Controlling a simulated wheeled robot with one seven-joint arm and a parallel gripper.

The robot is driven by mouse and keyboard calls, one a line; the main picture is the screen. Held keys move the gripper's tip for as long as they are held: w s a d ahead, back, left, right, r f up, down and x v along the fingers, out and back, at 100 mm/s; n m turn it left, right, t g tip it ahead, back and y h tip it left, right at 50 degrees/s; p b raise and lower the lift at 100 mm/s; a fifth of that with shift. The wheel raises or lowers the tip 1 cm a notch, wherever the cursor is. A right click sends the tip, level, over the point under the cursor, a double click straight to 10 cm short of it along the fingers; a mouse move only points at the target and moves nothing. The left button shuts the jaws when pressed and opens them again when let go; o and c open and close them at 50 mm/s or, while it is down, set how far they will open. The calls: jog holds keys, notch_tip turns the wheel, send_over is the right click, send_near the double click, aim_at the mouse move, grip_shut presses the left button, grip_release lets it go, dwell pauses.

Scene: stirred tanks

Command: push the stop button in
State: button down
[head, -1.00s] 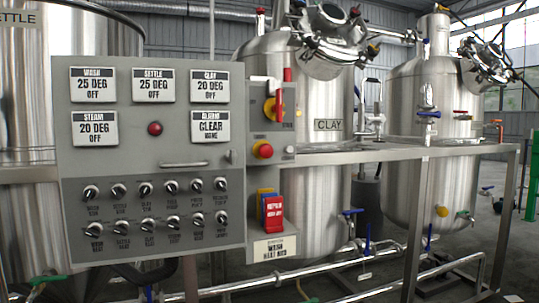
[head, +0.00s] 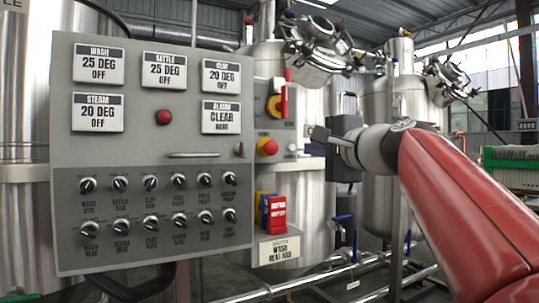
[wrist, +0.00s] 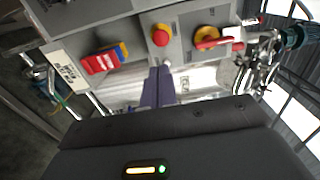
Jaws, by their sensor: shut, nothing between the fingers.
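The stop button is a red mushroom head on a yellow ring (head: 267,147), on the grey side panel right of the main control panel. It also shows at the top of the wrist view (wrist: 160,36). My gripper (head: 312,133) is to the right of the button in the head view, apart from it. In the wrist view its fingers (wrist: 159,70) are together, with nothing between them, and point toward the panel just below the button. The button's depth of travel cannot be told.
A red-and-yellow rotary switch (head: 275,106) sits above the button. Red, yellow and blue tags (head: 274,212) hang below it. The main panel (head: 150,140) has several knobs, display labels and a red lamp (head: 164,117). Steel tanks (head: 378,100) stand behind.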

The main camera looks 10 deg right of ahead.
aim_at(273, 148)
jog(key=shift+r, duration=0.1)
jog(key=p+x, duration=0.2)
jog(key=x, duration=1.2)
jog(key=shift+p, duration=0.3)
jog(key=shift+w, duration=0.1)
